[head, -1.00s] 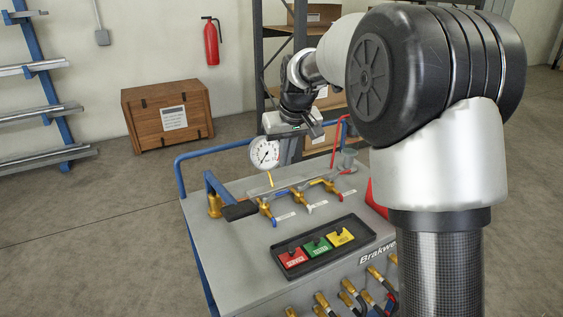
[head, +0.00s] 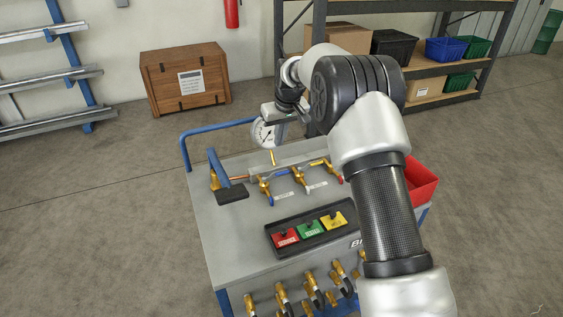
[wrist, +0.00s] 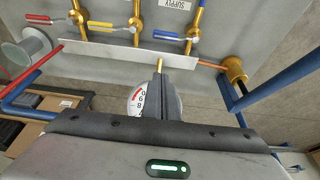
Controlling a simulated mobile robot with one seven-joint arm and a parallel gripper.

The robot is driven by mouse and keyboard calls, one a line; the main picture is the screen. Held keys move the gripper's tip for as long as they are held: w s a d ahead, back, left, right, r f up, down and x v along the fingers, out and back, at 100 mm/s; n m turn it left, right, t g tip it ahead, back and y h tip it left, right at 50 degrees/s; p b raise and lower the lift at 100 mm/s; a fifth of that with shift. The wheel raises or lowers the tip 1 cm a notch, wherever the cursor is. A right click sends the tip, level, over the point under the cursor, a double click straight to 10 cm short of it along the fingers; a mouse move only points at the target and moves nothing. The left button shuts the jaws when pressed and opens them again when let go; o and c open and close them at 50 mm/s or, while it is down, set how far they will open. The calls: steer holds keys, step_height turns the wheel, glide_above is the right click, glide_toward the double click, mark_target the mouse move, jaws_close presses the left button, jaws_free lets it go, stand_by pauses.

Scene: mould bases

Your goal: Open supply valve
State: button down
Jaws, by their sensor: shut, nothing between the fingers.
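The cart top carries a row of brass valves with coloured levers. The valve with the blue lever (wrist: 178,37) has a SUPPLY label (wrist: 173,4) beside it in the wrist view. Its lever lies across its upright brass pipe there. In the head view this valve (head: 265,186) is the leftmost of the row. A yellow lever (wrist: 112,26) and a red lever (wrist: 38,18) follow in the wrist view. My gripper (head: 279,143) is shut and empty, pointing down behind the valve row, beside the gauge. Its fingers (wrist: 158,80) hide part of the gauge in the wrist view.
The round pressure gauge (head: 263,133) stands behind the valves. A blue rail (head: 215,128) edges the cart. A black tray (head: 275,239) with red, green and yellow blocks lies in front. A red bin (head: 422,183) hangs at right.

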mark_target(281, 172)
steer(key=x, duration=1)
steer(key=shift+s+d+p, duration=0.15)
steer(key=shift+s+d, duration=0.1)
steer(key=shift+s, duration=0.35)
steer(key=shift+s+d+p, duration=0.15)
steer(key=shift+s+d, duration=0.15)
steer(key=shift+s, duration=0.3)
steer(key=shift+s+d+p, duration=0.15)
steer(key=shift+s+d, duration=0.1)
steer(key=shift+s, duration=0.35)
